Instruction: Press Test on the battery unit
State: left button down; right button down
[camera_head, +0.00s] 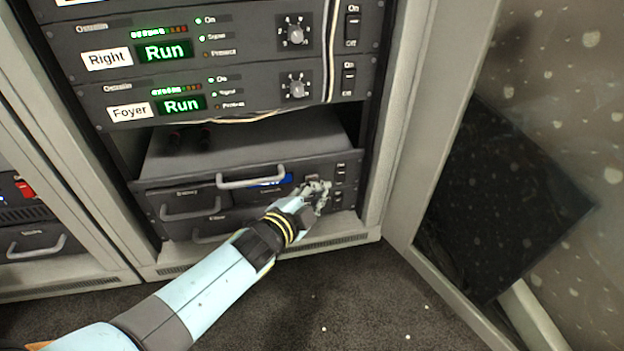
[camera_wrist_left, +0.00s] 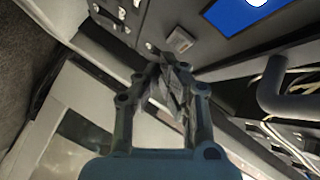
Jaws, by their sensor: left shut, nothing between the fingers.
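The battery unit (camera_head: 165,193) is the dark box low in the rack, with handles, a blue screen (camera_head: 271,180) and small buttons (camera_head: 340,182) at its right side. My left gripper (camera_head: 322,186) is shut and empty, in front of the panel just right of the screen. In the left wrist view the shut fingertips (camera_wrist_left: 168,62) are close to a light square button (camera_wrist_left: 180,40); I cannot tell whether they touch it. The blue screen (camera_wrist_left: 238,12) shows beside it. The button's label is not readable. My right gripper is not in view.
Above are two rack units labelled Right (camera_head: 107,59) and Foyer (camera_head: 129,111), with knobs and switches. Cables (camera_head: 262,116) hang below the Foyer unit. Pull handles (camera_head: 250,178) stick out from the battery unit. A glass-like door (camera_head: 540,150) stands at the right. The dark floor is mostly clear.

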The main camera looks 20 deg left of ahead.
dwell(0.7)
pick_arm(q)
jog(key=shift+w+a, duration=0.25)
jog(key=shift+w, duration=0.1)
jog(key=shift+w+a, duration=0.2)
jog(key=shift+w, duration=0.05)
dwell(0.5)
dwell(0.4)
jog(key=shift+s+d, duration=0.45)
jog(key=shift+s, duration=0.2)
jog(key=s+d, duration=0.1)
jog(key=s, duration=0.1)
jog(key=s+d, duration=0.1)
jog(key=s, duration=0.1)
jog(key=shift+d, duration=0.4)
jog(key=shift+s, duration=0.1)
dwell(0.5)
